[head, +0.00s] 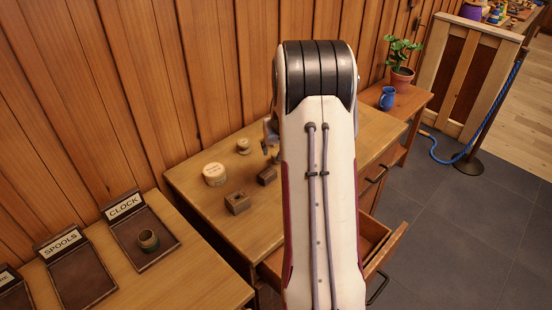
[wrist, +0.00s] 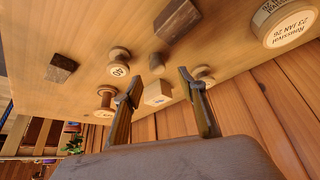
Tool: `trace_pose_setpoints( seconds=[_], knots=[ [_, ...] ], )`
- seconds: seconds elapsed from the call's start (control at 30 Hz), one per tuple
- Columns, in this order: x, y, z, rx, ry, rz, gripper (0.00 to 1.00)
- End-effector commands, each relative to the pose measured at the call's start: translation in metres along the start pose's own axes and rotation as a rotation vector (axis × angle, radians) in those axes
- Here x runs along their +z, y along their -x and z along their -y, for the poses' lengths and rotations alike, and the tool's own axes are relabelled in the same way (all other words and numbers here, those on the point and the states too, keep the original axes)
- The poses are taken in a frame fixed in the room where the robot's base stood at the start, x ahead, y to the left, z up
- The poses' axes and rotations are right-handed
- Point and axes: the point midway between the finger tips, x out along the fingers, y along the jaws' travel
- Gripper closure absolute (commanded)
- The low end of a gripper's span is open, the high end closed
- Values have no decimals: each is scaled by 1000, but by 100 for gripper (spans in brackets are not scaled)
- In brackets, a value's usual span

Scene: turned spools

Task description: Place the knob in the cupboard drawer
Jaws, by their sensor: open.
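My gripper (wrist: 159,84) is open in the wrist view, its two fingers apart with nothing held between them. A pale block (wrist: 158,94) shows beyond the gap between the fingertips. A small brown rounded piece (wrist: 157,62) lies just past it and may be the knob; I cannot tell for sure. In the head view my gripper (head: 270,142) is partly hidden behind my arm, over the cupboard top (head: 200,205). The cupboard drawer (head: 385,247) is pulled open at the front right, partly hidden by my arm.
Spools (wrist: 119,65) (wrist: 105,96) (wrist: 204,75), dark blocks (wrist: 178,18) (wrist: 62,68) and a labelled round tin (wrist: 288,25) stand around the gripper. A wooden wall (head: 130,90) rises behind. A plant (head: 402,60) and blue jug (head: 387,98) stand at the right.

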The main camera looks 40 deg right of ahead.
Motion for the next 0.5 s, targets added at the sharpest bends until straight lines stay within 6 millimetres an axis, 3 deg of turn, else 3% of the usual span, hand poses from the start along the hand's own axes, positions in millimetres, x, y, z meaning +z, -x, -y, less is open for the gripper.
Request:
trace_pose_setpoints(
  seconds=[0.23,0.5],
  knots=[
    [0,-16,0,0,1,1,59],
    [0,-19,0,0,1,0,59]
  ],
)
